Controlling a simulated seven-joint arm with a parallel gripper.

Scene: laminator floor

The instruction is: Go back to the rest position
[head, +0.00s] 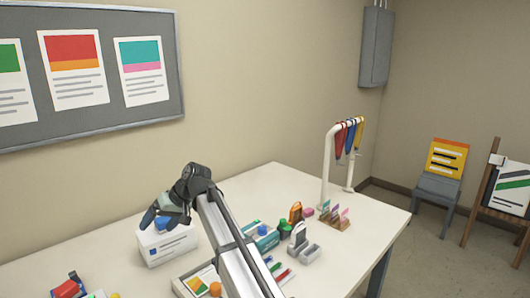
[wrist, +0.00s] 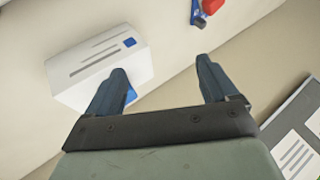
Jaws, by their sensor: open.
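My gripper (wrist: 160,85) is open, with its two dark fingers apart and nothing between them in the wrist view. In the head view my gripper (head: 160,212) is at the end of my arm, over the left part of the white table (head: 275,180). The box (wrist: 85,65) also shows in the wrist view, partly behind the left finger. I cannot tell whether finger and box touch.
A white stand with coloured lanyards (head: 340,140) stands at the table's far right. Several small items, including an orange device (head: 296,212) and a teal bottle (head: 266,238), lie near my arm. A red item (head: 66,289) is at the front left. A grey board (head: 110,110) hangs on the wall.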

